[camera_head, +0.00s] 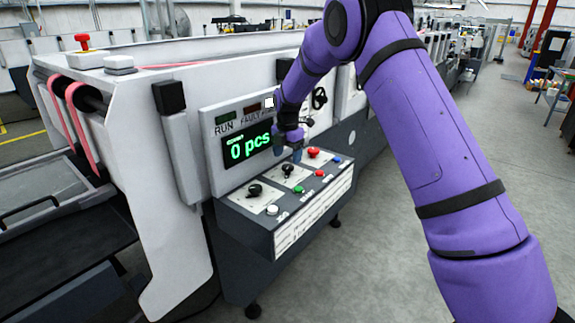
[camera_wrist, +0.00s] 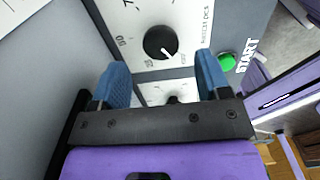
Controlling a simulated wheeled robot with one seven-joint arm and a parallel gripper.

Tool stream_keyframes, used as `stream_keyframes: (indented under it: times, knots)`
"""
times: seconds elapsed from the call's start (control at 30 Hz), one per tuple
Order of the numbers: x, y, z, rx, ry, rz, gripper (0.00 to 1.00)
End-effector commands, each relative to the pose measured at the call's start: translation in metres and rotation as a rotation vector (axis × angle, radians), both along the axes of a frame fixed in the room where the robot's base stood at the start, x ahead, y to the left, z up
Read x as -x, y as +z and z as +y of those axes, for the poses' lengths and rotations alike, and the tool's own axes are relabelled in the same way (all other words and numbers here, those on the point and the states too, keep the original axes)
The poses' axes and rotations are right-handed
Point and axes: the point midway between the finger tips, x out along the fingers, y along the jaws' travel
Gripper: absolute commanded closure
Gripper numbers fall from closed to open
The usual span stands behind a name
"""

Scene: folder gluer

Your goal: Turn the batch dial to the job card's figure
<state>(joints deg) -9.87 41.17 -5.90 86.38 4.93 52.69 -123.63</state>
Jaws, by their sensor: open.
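In the wrist view a round black dial knob (camera_wrist: 160,42) sits on a white plate with printed figures. I can read 50 and 25 beside it, and the side lettering seems to include PCS. A white mark on the knob points to the lower right. My gripper (camera_wrist: 162,66) is open, its blue fingers on either side of the picture below the knob, with nothing seen between them but the panel. I cannot tell any contact. In the head view my gripper (camera_head: 288,153) is over the back of the console (camera_head: 232,209). No job card figure is readable.
A second knob (camera_wrist: 173,99) is partly hidden by my gripper. The green START button (camera_wrist: 227,62) is right of the dial. In the head view a display (camera_head: 248,146) reads 0 pcs, and a red button (camera_head: 313,153) is close to my gripper. Open floor lies right.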

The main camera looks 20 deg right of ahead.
Motion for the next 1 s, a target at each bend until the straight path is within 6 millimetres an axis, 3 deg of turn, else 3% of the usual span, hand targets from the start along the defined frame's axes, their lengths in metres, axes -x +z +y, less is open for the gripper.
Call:
stream_keyframes:
  times: [0.23,0.67,0.87,1.0]
  knots:
    - [0.000,-0.032,0.000,0.001,0.000,0.001,0.30]
    - [0.000,-0.039,-0.001,0.001,-0.001,-0.001,0.30]
    - [0.000,-0.039,-0.001,0.000,-0.001,-0.001,0.76]
    - [0.000,-0.039,0.000,0.000,-0.002,-0.001,0.79]
